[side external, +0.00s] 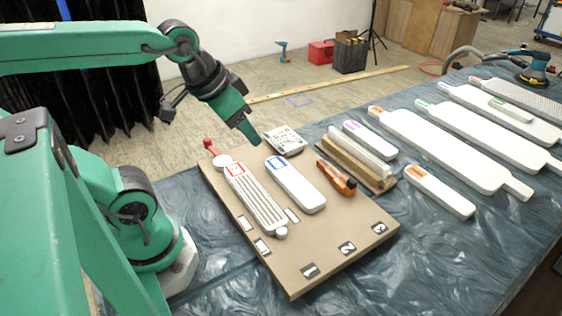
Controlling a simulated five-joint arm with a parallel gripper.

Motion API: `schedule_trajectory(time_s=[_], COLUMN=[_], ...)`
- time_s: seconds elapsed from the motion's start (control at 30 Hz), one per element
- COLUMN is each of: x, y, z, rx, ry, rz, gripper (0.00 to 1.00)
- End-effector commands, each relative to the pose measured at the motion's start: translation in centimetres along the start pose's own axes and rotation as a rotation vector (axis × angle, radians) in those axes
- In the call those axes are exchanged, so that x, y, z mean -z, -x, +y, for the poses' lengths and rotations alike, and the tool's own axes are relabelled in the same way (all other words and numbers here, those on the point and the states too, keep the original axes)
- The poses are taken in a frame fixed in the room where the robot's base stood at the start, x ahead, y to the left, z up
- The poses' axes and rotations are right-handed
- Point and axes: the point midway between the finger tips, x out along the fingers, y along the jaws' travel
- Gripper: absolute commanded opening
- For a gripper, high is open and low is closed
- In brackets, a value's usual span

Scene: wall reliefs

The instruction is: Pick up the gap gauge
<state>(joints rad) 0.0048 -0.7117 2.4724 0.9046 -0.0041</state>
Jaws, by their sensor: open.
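A small white plate with dark printed markings (285,140) lies at the back edge of the brown board (340,262); it looks most like the gap gauge, but its print is too small to read. My gripper (250,136) points down from the upper left, just left of this plate and above the board's back edge. It appears clear of the plate and holds nothing. The gap between its jaws is hard to see from this side. An orange and black hand tool (336,178) lies on the board further right.
A ribbed white relief with a red label (252,195) and a smooth one with a blue label (295,184) lie on the board. A wooden tray (347,162) holds white pieces beside it. Several long white panels (445,150) cover the right of the marbled table (440,260).

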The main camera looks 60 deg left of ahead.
Motion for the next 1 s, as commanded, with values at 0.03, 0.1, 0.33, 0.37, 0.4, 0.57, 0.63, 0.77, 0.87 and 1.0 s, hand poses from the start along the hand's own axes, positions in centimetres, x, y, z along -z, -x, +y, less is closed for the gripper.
schedule_trajectory(time_s=[0.03, 0.1, 0.33, 0.37, 0.4, 0.57, 0.63, 0.77, 0.87, 1.0], x=[0.4, 1.1, 4.3, 4.8, 5.4, 7.7, 8.6, 10.3, 11.5, 13.0], y=[-0.1, -0.3, -1.4, -1.6, -1.9, -3.4, -4.2, -5.9, -7.3, -9.5], z=[0.1, 0.2, 0.8, 0.9, 1.0, 1.6, 1.9, 2.5, 3.0, 3.7], rx=[-0.001, -0.003, -0.011, -0.011, -0.013, -0.015, -0.017, -0.018, -0.018, -0.018], ry=[-0.001, -0.001, -0.005, -0.006, -0.006, -0.007, -0.009, -0.012, -0.013, -0.017], rz=[-0.01, -0.025, -0.091, -0.101, -0.113, -0.163, -0.184, -0.225, -0.256, -0.298], gripper=[0.47, 0.47, 0.47, 0.47, 0.47, 0.47, 0.47, 0.47, 0.47, 0.47])
